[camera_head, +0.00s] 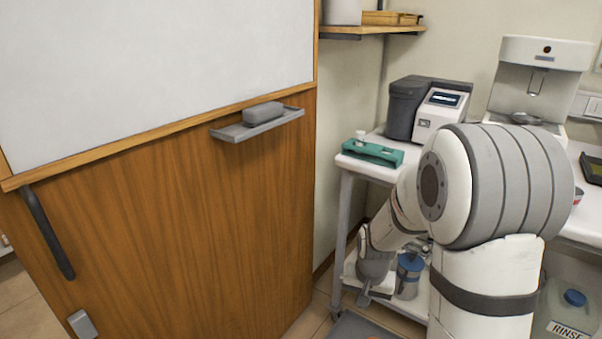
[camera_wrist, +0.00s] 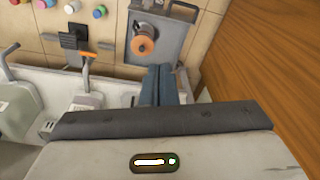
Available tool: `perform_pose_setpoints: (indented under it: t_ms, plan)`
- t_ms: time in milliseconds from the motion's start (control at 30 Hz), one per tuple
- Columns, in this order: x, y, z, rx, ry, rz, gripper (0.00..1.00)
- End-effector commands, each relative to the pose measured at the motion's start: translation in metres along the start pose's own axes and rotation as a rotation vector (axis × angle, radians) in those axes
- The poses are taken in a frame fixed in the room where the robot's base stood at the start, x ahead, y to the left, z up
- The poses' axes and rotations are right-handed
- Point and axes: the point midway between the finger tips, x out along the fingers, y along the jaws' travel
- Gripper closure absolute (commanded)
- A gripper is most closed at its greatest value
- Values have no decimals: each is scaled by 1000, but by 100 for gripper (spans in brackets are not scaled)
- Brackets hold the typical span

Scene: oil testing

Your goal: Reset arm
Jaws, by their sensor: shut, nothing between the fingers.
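My white and grey arm stands at the right in the head view and reaches down to the left. My gripper (camera_head: 364,298) hangs low beside the bench's lower shelf in that view. In the wrist view my gripper (camera_wrist: 163,76) shows two blue-grey fingers side by side, shut with nothing held. Beyond the fingers is a grey device with an orange knob (camera_wrist: 143,46). I cannot tell whether the fingers touch anything there.
A brown wooden cabinet (camera_head: 190,230) with a handle and small tray fills the left. A jar with a blue lid (camera_head: 411,263) stands near my gripper. The bench above holds a green rack (camera_head: 372,153), a grey-black instrument (camera_head: 405,105) and a white machine (camera_head: 540,75).

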Motion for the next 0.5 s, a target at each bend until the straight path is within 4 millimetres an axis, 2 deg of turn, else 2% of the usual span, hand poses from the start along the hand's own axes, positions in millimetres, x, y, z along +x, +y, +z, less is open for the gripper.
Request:
perform_pose_setpoints:
  t_ms: [33,100,300,400,500]
  plan:
    - [-46,2,5,-21,17,-5,100]
    - [-86,5,16,-53,27,-7,100]
    - [-190,17,54,-145,59,-13,100]
    - [-236,24,76,-192,75,-15,100]
    - [-273,32,98,-234,89,-16,100]
